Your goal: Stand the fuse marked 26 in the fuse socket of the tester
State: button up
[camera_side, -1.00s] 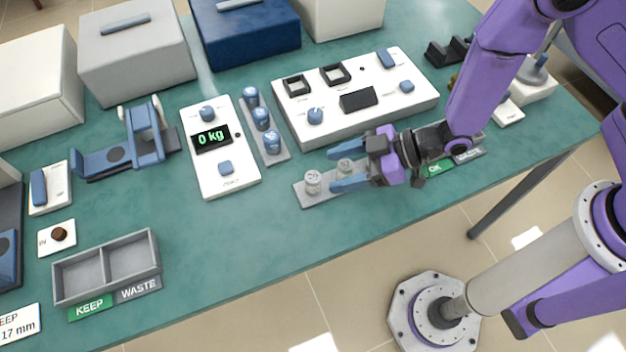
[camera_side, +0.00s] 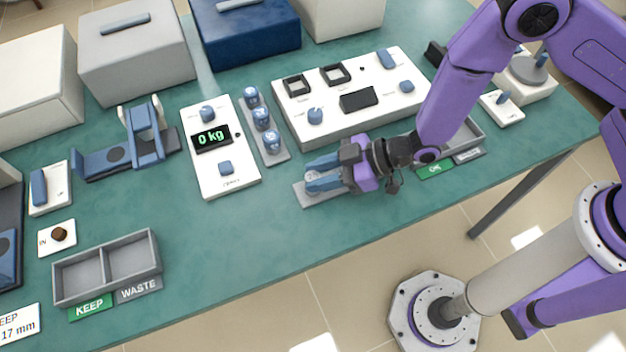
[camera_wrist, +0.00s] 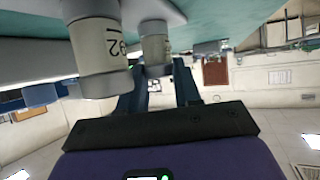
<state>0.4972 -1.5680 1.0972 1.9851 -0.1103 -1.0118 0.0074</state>
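Two pale cylindrical fuses show in the wrist view, which looks upside down. My gripper (camera_side: 308,175) is open, low over the grey fuse plate (camera_side: 309,200), and hides most of the fuses in the side view. Contact cannot be told. The white tester (camera_side: 420,88) stands behind, with two dark square sockets (camera_side: 336,75) on top.
A scale reading 0 kg (camera_side: 222,185) and a rack of blue-topped weights (camera_side: 277,157) are to the left. A divided tray with an OK label (camera_side: 434,169) is right, partly behind my arm. The table front left of the plate is clear.

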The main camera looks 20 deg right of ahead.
jog(key=shift+r, duration=0.1)
grip_shut()
jog(key=shift+r, duration=0.4)
notch_tip(320, 180, up, 2)
jog(key=s+d+r, duration=0.9)
jog(key=d+r, duration=0.1)
jog(key=shift+s+d, duration=0.2)
